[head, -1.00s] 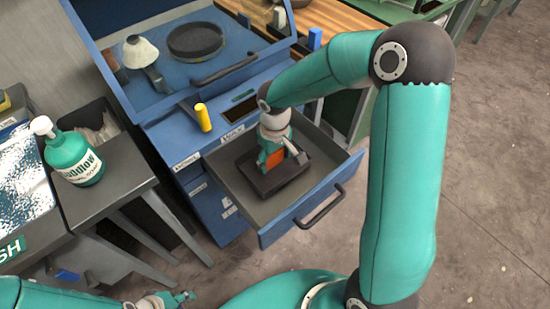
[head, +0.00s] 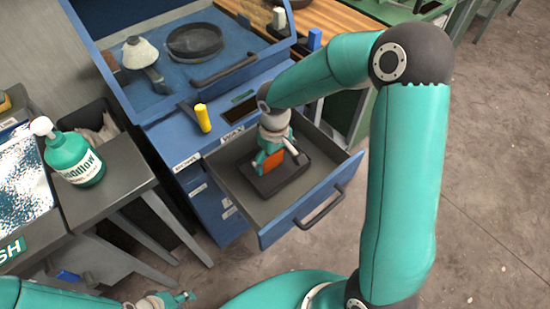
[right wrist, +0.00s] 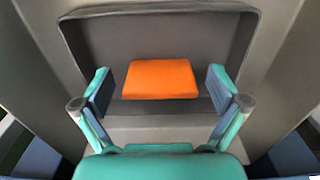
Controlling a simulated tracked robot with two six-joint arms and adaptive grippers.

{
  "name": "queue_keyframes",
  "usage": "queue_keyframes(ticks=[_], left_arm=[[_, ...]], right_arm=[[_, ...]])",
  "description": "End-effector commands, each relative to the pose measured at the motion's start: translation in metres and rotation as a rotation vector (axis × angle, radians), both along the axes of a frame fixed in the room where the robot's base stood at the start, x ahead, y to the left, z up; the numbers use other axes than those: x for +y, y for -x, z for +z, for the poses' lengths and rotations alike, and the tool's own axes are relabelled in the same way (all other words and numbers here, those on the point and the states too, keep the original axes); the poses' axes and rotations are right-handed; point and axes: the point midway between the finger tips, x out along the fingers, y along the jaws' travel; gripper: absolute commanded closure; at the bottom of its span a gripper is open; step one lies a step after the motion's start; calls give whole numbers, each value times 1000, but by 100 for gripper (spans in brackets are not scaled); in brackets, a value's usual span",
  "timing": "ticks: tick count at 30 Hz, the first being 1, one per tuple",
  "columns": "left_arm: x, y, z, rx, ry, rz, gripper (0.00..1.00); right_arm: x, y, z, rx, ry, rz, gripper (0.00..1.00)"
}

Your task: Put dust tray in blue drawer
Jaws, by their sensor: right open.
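The blue drawer (head: 322,196) is pulled out of the blue cabinet. The dust tray (head: 266,187), dark grey with an orange block (head: 274,161) on it, lies inside the drawer. In the right wrist view the tray (right wrist: 200,30) and orange block (right wrist: 160,79) are directly ahead. My right gripper (head: 271,163) reaches down into the drawer. Its fingers are spread on either side of the orange block, with gaps visible in the wrist view. My left gripper (head: 178,299) is low at the bottom left, away from the drawer; its opening is unclear.
The blue cabinet top holds a dark round dish (head: 195,41) and a pale cone-shaped object (head: 140,54). A yellow-handled tool (head: 203,118) lies at its front edge. A green pump bottle (head: 74,158) stands on the grey side table. The floor at right is clear.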

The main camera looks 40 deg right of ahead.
Motion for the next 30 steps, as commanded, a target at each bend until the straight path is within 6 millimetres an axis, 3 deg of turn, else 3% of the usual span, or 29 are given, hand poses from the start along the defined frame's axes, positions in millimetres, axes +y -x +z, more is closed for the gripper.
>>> queue_keyframes(ticks=[18,30], left_arm=[[0,0,9,0,0,0,60],[0,0,9,0,0,0,60]], right_arm=[[0,-1,107,-5,0,-1,3],[-1,0,118,-2,0,-1,3]])
